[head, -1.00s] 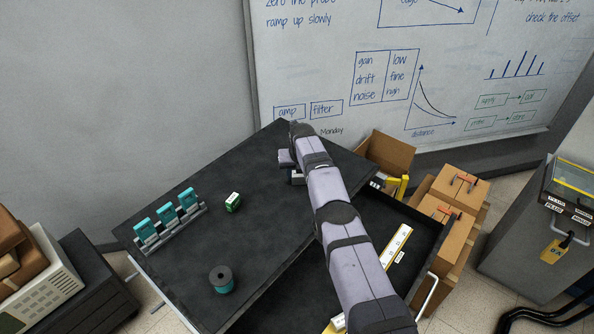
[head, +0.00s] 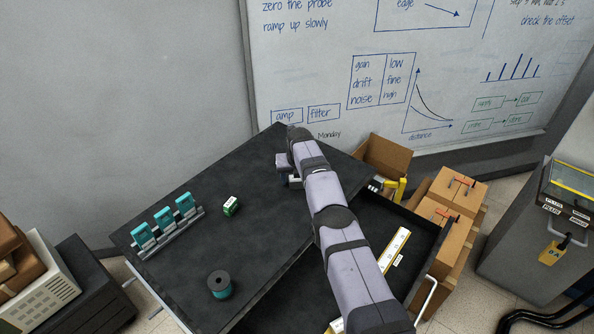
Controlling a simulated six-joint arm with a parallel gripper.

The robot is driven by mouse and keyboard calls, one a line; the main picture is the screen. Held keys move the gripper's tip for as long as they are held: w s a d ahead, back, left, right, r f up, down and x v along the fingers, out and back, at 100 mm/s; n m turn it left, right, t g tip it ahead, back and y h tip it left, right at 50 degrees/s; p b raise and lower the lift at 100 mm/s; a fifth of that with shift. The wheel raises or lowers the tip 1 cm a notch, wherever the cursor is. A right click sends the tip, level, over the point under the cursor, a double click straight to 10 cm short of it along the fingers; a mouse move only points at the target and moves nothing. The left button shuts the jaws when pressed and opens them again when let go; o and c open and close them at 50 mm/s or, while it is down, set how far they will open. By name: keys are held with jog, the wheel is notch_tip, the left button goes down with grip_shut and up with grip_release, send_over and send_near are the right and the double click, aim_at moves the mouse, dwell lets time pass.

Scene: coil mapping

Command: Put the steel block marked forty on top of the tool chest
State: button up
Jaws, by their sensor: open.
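The tool chest (head: 262,178) has a flat black top, and a drawer (head: 425,262) stands open on its right side. My arm reaches across the drawer from the lower right. My gripper (head: 294,181) is over the far part of the chest top, mostly hidden by my own wrist, and open. A small pale piece shows under the wrist; I cannot tell whether it is a finger or a block. No number forty is readable anywhere.
A yellow-and-white ruler-like strip (head: 396,248) lies in the drawer. Cardboard boxes (head: 450,192) stand to the right. The middle of the top is clear.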

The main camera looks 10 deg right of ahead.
aim_at(297, 180)
jog(key=shift+r, duration=0.25)
jog(key=shift+s+r+b, duration=0.15)
jog(key=shift+r+b, duration=0.3)
jog(key=shift+r, duration=0.15)
jog(key=shift+b+v, duration=0.3)
jog(key=shift+v, duration=0.45)
jog(key=b+v, duration=0.4)
jog(key=v, duration=0.5)
jog(key=shift+s, duration=0.1)
